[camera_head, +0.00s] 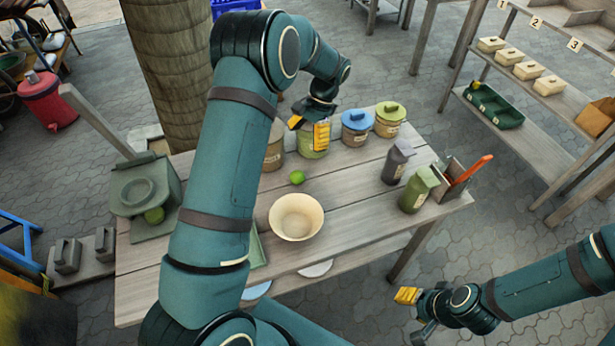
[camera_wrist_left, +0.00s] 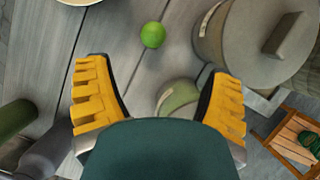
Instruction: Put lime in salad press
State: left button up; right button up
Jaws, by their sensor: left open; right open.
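A bright green lime (camera_head: 297,177) lies on the wooden table, just behind a cream bowl (camera_head: 297,216). The lime also shows in the left wrist view (camera_wrist_left: 153,35), beyond my fingertips and apart from them. My left gripper (camera_head: 309,132) is above the back of the table near the jars, behind the lime. Its yellow fingers (camera_wrist_left: 155,85) are spread and empty. My right gripper (camera_head: 416,310) is open and empty, off the table's front right.
Several lidded jars (camera_head: 356,127) line the table's back edge. Dark and green bottles (camera_head: 418,190) and a wooden box (camera_head: 452,180) with a red-handled tool stand at the right end. My left arm hides part of the table between press and bowl.

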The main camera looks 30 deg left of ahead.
aim_at(297, 172)
pick_arm(q)
jog(key=b+x, duration=0.1)
jog(key=x, duration=0.7)
jog(key=shift+d+f, duration=0.15)
jog(key=shift+d+b+x, duration=0.2)
jog(key=shift+b+x, duration=0.25)
jog(key=shift+x, duration=0.9)
jog(key=shift+d+b+x, duration=0.2)
jog(key=shift+b+x, duration=0.2)
jog(key=shift+x, duration=0.95)
jog(key=c, duration=1.3)
